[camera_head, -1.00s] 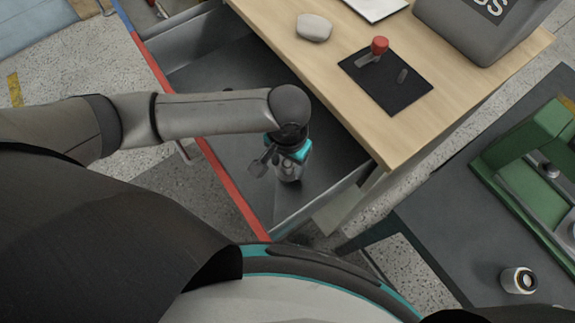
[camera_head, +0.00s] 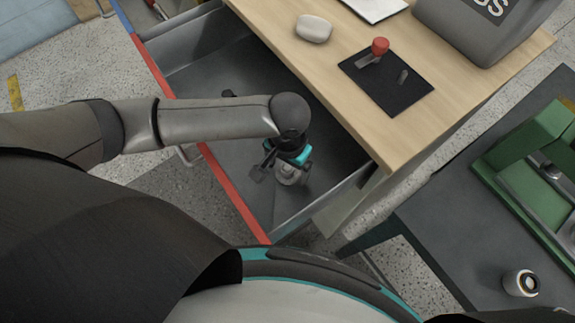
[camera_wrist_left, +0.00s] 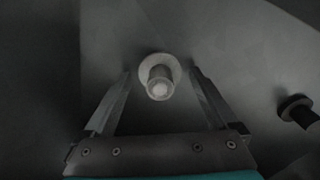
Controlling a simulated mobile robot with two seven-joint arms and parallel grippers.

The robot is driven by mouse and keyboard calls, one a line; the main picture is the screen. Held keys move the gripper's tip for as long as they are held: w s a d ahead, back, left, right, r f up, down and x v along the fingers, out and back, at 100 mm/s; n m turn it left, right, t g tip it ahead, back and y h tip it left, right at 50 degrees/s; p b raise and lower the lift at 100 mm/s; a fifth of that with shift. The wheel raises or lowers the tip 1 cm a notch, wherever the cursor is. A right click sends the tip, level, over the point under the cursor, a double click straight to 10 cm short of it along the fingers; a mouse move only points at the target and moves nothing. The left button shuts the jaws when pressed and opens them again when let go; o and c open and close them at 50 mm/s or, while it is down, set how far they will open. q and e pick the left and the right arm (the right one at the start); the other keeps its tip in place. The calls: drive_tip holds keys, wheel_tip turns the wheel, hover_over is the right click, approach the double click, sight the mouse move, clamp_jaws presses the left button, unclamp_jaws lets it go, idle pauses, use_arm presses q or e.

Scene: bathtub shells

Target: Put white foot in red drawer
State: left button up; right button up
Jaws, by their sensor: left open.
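The white foot (camera_wrist_left: 158,80) shows in the left wrist view as a pale round flange with a stem, on the dark drawer floor. It sits between the two open fingers of my left gripper (camera_wrist_left: 160,78), with a gap on both sides. In the head view my left gripper (camera_head: 287,172) is down inside the open red drawer (camera_head: 218,178), which has a red front edge and grey inside. The foot cannot be made out there, below my wrist. My right gripper is not in view.
A dark foot (camera_wrist_left: 297,110) stands to the right in the wrist view. The wooden top (camera_head: 440,105) beside the drawer bears a pale soap-like piece (camera_head: 313,29), a black mat (camera_head: 400,95) with a red-topped part, and a grey canister (camera_head: 480,30). A green machine (camera_head: 535,165) stands right.

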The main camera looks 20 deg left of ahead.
sight(288, 168)
use_arm(q)
wheel_tip(288, 168, up, 12)
drive_tip(key=p, duration=0.4)
drive_tip(key=shift+r, duration=0.1)
drive_tip(key=shift+d, duration=0.1)
